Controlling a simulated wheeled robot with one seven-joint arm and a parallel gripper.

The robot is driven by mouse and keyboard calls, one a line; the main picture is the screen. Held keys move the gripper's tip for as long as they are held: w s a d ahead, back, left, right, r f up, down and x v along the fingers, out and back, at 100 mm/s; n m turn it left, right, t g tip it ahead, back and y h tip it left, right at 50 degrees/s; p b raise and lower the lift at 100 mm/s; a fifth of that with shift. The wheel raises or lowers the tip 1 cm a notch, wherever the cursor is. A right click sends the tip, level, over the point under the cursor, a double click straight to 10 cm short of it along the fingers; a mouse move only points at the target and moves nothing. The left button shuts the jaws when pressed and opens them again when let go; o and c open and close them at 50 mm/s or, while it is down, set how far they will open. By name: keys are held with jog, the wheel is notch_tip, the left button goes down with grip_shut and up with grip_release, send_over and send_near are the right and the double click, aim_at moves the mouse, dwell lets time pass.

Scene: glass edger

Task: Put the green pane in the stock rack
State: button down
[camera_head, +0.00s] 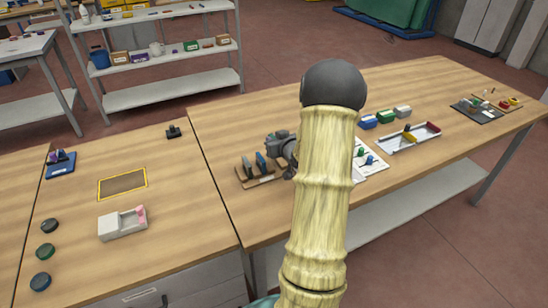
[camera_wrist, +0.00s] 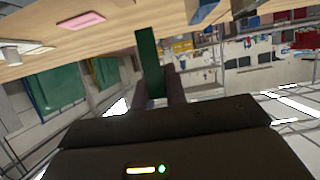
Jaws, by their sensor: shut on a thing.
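The green pane (camera_wrist: 151,62) shows in the wrist view, upright between the fingers of my gripper (camera_wrist: 165,88), which is shut on it. In the head view my gripper (camera_head: 279,146) is beside a small wooden rack (camera_head: 262,181), which I take to be the stock rack. The rack holds a grey pane (camera_head: 248,167) and a blue pane (camera_head: 261,161) standing upright. My arm covers the area just right of the rack, and I cannot make out the green pane in the head view.
Right of my arm are a white board (camera_head: 376,172) with small knobs, a long white tray (camera_head: 420,140) and small boxes (camera_head: 386,117). On the left table are a yellow-edged mat (camera_head: 122,184), a white holder (camera_head: 120,226) and round dark discs (camera_head: 45,251).

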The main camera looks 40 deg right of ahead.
jog(key=shift+f, duration=1.05)
jog(key=shift+f, duration=1.9)
jog(key=shift+f, duration=0.2)
jog(key=c, duration=1.4)
grip_release()
jog(key=shift+c, duration=0.2)
jog(key=shift+r, duration=0.1)
